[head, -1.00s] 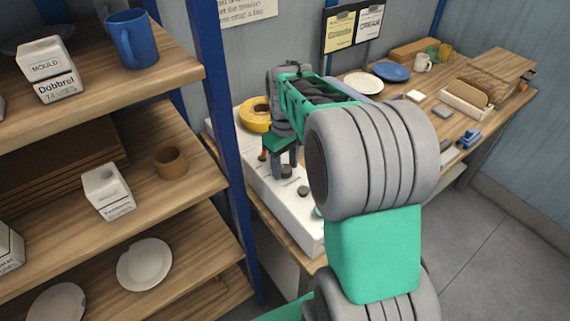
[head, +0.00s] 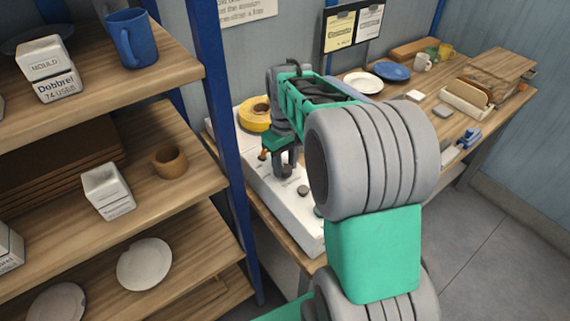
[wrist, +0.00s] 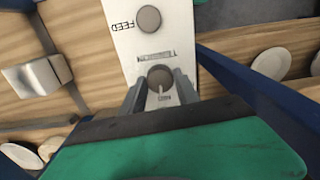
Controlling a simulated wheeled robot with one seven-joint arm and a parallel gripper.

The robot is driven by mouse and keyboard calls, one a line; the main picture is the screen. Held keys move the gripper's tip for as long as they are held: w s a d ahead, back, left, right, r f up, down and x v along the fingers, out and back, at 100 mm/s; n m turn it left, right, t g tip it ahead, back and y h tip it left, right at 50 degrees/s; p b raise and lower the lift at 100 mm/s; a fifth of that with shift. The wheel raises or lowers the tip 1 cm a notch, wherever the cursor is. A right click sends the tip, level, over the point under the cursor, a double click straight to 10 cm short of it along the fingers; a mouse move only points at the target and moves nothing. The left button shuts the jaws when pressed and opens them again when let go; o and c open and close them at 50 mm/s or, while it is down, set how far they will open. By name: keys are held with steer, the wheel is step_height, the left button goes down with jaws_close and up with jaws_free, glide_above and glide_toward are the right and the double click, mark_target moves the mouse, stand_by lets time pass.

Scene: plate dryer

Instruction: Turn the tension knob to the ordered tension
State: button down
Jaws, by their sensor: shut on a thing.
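The grey round knob (wrist: 160,77), which I take for the tension knob, is on the white machine panel (wrist: 127,46). It has a pale pointer line; the small labels beside it are too blurred to read. My gripper (wrist: 160,88) is shut on this knob, one finger on each side of it. In the head view my gripper (head: 286,164) reaches down to the top of the white machine (head: 297,221), and the knob is mostly hidden there. Order cards (head: 354,27) hang on a dark board at the back; their text is not legible.
A second grey knob (wrist: 149,18) marked FEED sits farther along the panel. Another dark knob (head: 303,190) shows near my gripper. A yellow roll (head: 255,113) stands at the machine's far end. A blue shelf post (head: 222,130) rises close on the left.

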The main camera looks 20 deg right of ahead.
mark_target(285, 167)
steer(key=m, duration=0.5)
steer(key=shift+m, duration=0.3)
steer(key=m, duration=0.5)
steer(key=shift+b, duration=0.4)
steer(key=shift+r+m, duration=0.1)
steer(key=shift+m, duration=0.2)
steer(key=c, duration=0.9)
jaws_free()
step_height(285, 167, up, 8)
steer(key=shift+f+b, duration=0.15)
steer(key=shift+b, duration=0.4)
